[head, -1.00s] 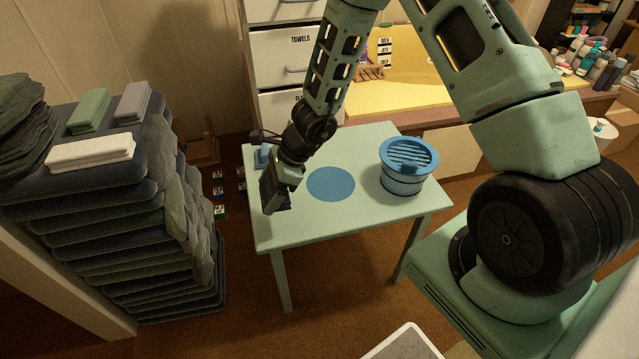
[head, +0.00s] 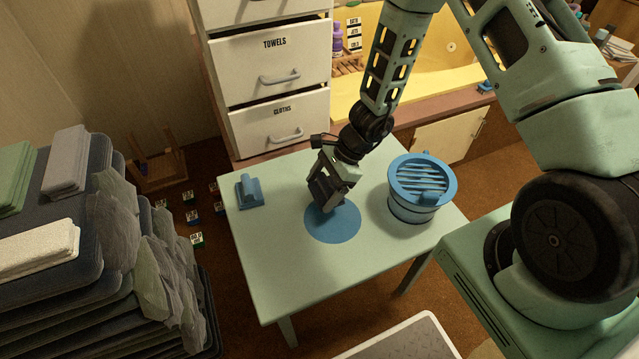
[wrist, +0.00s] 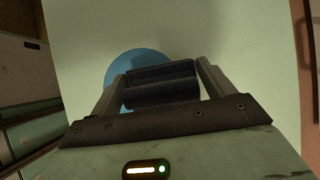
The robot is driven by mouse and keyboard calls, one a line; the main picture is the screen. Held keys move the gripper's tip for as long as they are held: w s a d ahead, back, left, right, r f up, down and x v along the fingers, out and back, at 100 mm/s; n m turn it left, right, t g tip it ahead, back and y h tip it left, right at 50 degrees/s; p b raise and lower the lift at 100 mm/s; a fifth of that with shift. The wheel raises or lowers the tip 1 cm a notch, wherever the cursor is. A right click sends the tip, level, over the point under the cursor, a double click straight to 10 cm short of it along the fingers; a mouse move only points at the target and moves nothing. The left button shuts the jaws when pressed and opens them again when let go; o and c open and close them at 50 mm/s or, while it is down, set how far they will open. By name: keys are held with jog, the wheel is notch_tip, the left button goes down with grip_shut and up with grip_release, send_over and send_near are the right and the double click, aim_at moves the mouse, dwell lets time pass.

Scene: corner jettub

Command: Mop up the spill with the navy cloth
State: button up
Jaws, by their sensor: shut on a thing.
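The spill is a flat blue round patch (head: 336,226) on the pale green table (head: 280,262). My gripper (head: 326,200) is over the upper left edge of the spill, tilted down. In the wrist view my gripper (wrist: 161,88) is shut on the navy cloth (wrist: 162,94), a dark folded bundle between the two fingers. The spill (wrist: 128,66) shows behind and left of the cloth there, partly hidden by it. I cannot tell whether the cloth touches the table.
A blue slatted bucket (head: 420,188) stands right of the spill. A small blue holder (head: 249,190) sits at the table's back left. A stack of dark folded textiles (head: 100,250) rises at left. Labelled drawers (head: 275,70) stand behind. The table's front is clear.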

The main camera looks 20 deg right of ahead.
aim_at(330, 195)
jog(key=shift+f+b, duration=1.3)
jog(key=shift+f, duration=0.7)
jog(key=shift+s+f+b, duration=0.15)
jog(key=shift+f+b, duration=0.05)
jog(key=shift+b, duration=0.15)
jog(key=s+b, duration=0.7)
jog(key=s, duration=0.1)
jog(key=shift+s+a+b, duration=0.1)
jog(key=shift+s+b, duration=0.25)
jog(key=shift+w+r+p, duration=0.35)
jog(key=shift+r+p, duration=0.1)
jog(key=shift+p, duration=0.35)
jog(key=w+p, duration=0.8)
jog(key=shift+w, duration=0.1)
jog(key=shift+s+f+b, duration=0.45)
jog(key=shift+s+b, duration=0.2)
jog(key=shift+b, duration=0.25)
jog(key=s+b, duration=0.7)
jog(key=shift+s+b, duration=0.2)
jog(key=shift+b, duration=0.15)
jog(key=shift+w+r+p, duration=0.2)
jog(key=shift+r+p, duration=0.2)
jog(key=shift+p, duration=0.15)
jog(key=w+p, duration=0.3)
jog(key=shift+w, duration=0.3)
jog(key=shift+w+r, duration=0.2)
jog(key=shift+r+p, duration=2.35)
jog(key=shift+r, duration=0.55)
